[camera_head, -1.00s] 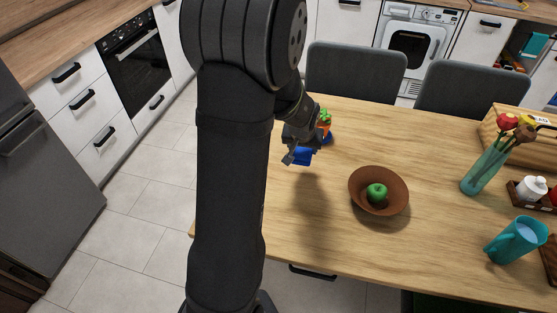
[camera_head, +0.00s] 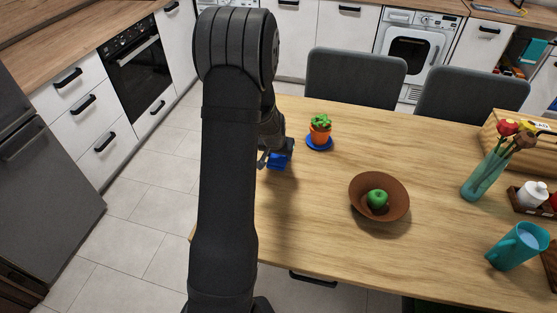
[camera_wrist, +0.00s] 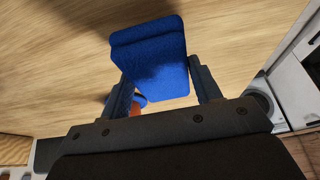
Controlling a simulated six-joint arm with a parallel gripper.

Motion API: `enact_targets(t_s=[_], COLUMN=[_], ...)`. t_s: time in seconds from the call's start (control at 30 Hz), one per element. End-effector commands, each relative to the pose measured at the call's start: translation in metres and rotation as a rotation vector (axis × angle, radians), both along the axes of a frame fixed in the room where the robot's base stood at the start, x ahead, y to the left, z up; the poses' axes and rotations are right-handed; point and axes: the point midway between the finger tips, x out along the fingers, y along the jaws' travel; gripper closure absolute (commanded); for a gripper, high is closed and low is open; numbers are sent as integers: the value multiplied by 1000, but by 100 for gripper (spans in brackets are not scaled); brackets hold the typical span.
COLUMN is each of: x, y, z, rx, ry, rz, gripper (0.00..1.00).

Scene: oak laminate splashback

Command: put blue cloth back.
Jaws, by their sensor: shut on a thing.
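The blue cloth (camera_head: 279,162) is held by my gripper (camera_head: 266,160) above the left part of the table. In the wrist view the cloth (camera_wrist: 152,58) is a folded blue slab between the two dark fingers of my gripper (camera_wrist: 165,90). The jaws are shut on it. My arm hides the table's left edge in the head view.
A potted plant (camera_head: 320,130) on a blue saucer (camera_head: 319,143) stands right of my gripper. A brown bowl (camera_head: 362,205) with a green apple (camera_head: 377,199), a flower vase (camera_head: 484,175) and a teal pitcher (camera_head: 517,246) stand farther right. The table (camera_head: 315,235) is clear at front left.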

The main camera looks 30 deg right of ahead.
Motion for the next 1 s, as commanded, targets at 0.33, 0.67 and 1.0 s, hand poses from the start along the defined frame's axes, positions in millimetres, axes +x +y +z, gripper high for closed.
enact_targets(t_s=[0.33,0.67,1.0], x=[0,-1,-1], y=[0,0,0], z=[-30,-33,-32], rx=[1,1,1], ry=[-1,1,1], rz=[0,0,0], gripper=[67,27,21])
